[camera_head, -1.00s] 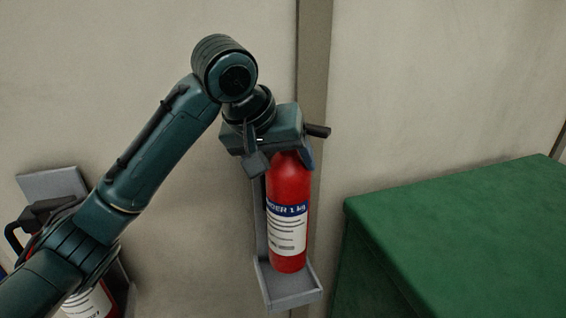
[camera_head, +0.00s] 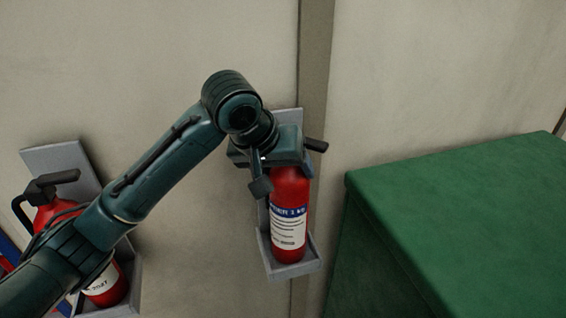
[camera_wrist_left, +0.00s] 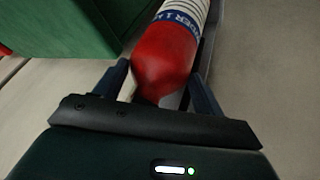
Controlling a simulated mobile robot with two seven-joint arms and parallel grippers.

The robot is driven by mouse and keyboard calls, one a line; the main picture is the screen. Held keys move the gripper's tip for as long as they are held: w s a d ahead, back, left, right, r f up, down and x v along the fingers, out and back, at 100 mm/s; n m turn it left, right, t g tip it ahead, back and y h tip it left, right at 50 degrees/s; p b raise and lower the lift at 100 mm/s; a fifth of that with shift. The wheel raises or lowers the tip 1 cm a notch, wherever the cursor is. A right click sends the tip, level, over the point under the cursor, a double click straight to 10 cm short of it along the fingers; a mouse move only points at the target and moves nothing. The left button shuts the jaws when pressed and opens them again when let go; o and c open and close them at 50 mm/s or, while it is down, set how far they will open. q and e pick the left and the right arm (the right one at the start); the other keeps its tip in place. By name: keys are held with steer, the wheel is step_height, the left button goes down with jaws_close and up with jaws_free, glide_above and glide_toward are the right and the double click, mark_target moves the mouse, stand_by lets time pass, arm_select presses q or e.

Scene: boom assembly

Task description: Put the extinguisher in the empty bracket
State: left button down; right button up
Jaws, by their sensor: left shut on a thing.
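A red extinguisher (camera_head: 290,208) with a white and blue label stands upright at the grey wall bracket (camera_head: 292,270). Its bottom is at the bracket's tray, behind the front lip; whether it rests on the floor of the tray cannot be told. My left gripper (camera_head: 287,166) is shut on the upper part of the extinguisher, below its black handle. In the left wrist view the fingers (camera_wrist_left: 160,92) flank the red shoulder of the extinguisher (camera_wrist_left: 168,58). My right gripper is not in view.
A second red extinguisher (camera_head: 102,288) sits in another grey bracket (camera_head: 58,158) at the left, partly behind my left arm. A green cabinet (camera_head: 460,225) stands at the right, with a gap between it and the bracket. The wall is pale.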

arm_select(q)
steer(key=shift+r, duration=0.25)
steer(key=shift+c, duration=0.9)
jaws_free()
steer(key=shift+f, duration=0.3)
steer(key=shift+s+r, duration=0.1)
steer(key=shift+r, duration=0.05)
steer(key=b+v, duration=0.1)
steer(key=v, duration=1.1)
